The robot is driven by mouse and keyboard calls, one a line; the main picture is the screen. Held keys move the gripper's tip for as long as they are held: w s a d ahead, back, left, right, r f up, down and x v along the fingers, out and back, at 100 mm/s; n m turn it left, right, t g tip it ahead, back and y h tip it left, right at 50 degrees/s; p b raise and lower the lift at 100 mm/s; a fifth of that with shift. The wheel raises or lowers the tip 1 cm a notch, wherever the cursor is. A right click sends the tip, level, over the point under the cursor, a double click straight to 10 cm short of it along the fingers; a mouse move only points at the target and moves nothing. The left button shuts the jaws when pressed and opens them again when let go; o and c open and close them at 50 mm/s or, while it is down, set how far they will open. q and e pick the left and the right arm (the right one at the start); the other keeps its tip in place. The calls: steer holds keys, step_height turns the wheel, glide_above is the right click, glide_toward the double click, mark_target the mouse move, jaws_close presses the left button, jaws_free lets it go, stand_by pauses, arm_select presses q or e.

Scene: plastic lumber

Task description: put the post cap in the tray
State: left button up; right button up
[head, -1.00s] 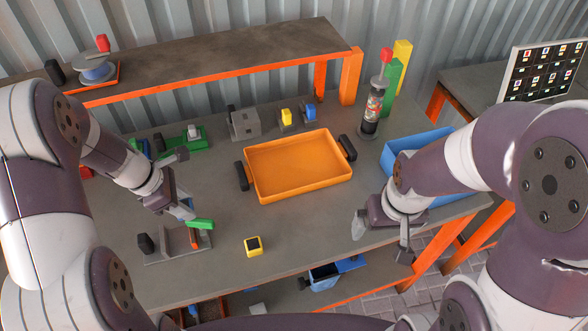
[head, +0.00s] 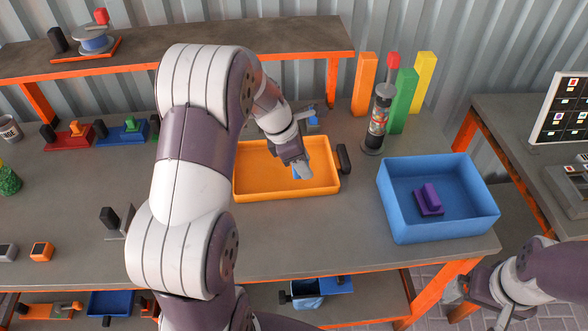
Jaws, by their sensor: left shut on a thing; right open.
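The orange tray (head: 250,189) lies on the workbench, partly behind my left arm, with a black handle at its right end. My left gripper (head: 300,170) points down over the right half of the tray. It is shut on a small blue piece (head: 297,175), which I take as the post cap; the fingers hide most of it. I cannot tell whether the piece touches the tray floor. My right gripper (head: 462,292) is open and empty at the lower right, beyond the bench's front edge.
A blue bin (head: 400,215) with a purple block (head: 429,200) stands right of the tray. A bottle-like post (head: 377,125) with a red top stands behind, near upright orange, green and yellow pieces. An orange cube (head: 41,252) lies at left. Bench front centre is clear.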

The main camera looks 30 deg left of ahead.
arm_select(q)
glide_above(287, 179)
step_height(287, 179, down, 4)
steer(key=shift+w+r, duration=0.1)
steer(key=shift+a+f, duration=0.1)
steer(key=shift+f, duration=1.85)
steer(key=shift+f, duration=0.15)
steer(key=o, duration=1)
steer(key=shift+o, duration=0.2)
steer(key=shift+r, duration=0.3)
steer(key=v, duration=1.1)
steer(key=s+d+m+y, duration=0.2)
steer(key=s+d+m, duration=0.5)
steer(key=m, duration=0.5)
steer(key=s+d+f+m+g+y, duration=0.1)
steer(key=s+d+m, duration=0.6)
steer(key=m, duration=0.5)
steer(key=s, duration=0.2)
steer(key=shift+s+d+m+y+p, duration=0.3)
steer(key=shift+m+y, duration=0.1)
